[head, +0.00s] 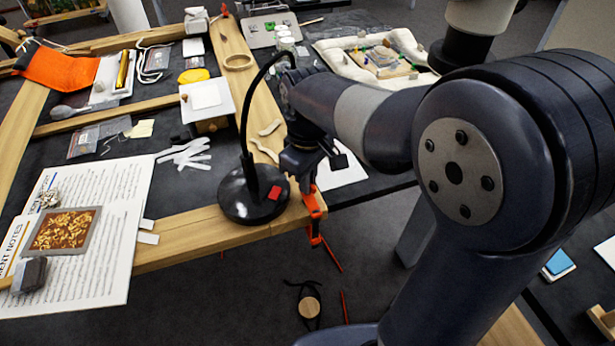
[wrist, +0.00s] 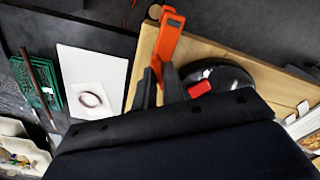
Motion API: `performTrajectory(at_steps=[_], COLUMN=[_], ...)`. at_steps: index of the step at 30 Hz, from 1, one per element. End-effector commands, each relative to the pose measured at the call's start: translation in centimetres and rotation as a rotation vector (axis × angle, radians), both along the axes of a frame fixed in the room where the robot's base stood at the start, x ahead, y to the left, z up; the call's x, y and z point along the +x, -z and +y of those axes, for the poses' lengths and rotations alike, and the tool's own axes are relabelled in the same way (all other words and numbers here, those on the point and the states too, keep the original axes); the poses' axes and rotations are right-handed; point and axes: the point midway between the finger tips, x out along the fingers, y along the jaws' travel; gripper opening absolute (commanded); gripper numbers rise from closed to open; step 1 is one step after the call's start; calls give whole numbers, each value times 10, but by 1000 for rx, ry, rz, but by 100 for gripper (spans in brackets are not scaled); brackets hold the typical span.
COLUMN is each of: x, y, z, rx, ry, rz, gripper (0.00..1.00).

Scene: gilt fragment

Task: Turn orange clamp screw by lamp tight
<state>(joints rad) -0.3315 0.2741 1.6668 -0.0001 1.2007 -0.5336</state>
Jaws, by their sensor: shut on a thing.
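The orange clamp (head: 313,204) sits on the edge of the wooden frame just right of the black desk lamp (head: 255,194). Its screw part hangs below the edge. In the wrist view the orange clamp (wrist: 168,42) stands at the frame's corner, directly beyond my fingers. My gripper (head: 308,180) is over the clamp from above, and in the wrist view my gripper (wrist: 160,80) has its two dark fingers around the clamp's near end. It is shut on the clamp. The exact contact is partly hidden by my gripper body.
The lamp base, with a red square (head: 274,192) on it, stands close left of my gripper. A white sheet (head: 340,170) lies to the right. Printed notes (head: 110,200) and a framed gilt piece (head: 62,231) lie at left. A round wooden piece (head: 309,307) is on the floor below.

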Motion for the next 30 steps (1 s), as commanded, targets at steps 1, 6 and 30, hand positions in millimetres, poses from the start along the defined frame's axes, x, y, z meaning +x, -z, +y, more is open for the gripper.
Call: performTrajectory(at_steps=[1, 6, 30], x=[0, 0, 0], y=[0, -1, -1], z=[0, 0, 0], rx=[0, 0, 1], ry=[2, 37, 477], rz=[0, 0, -1], gripper=[0, 0, 0])
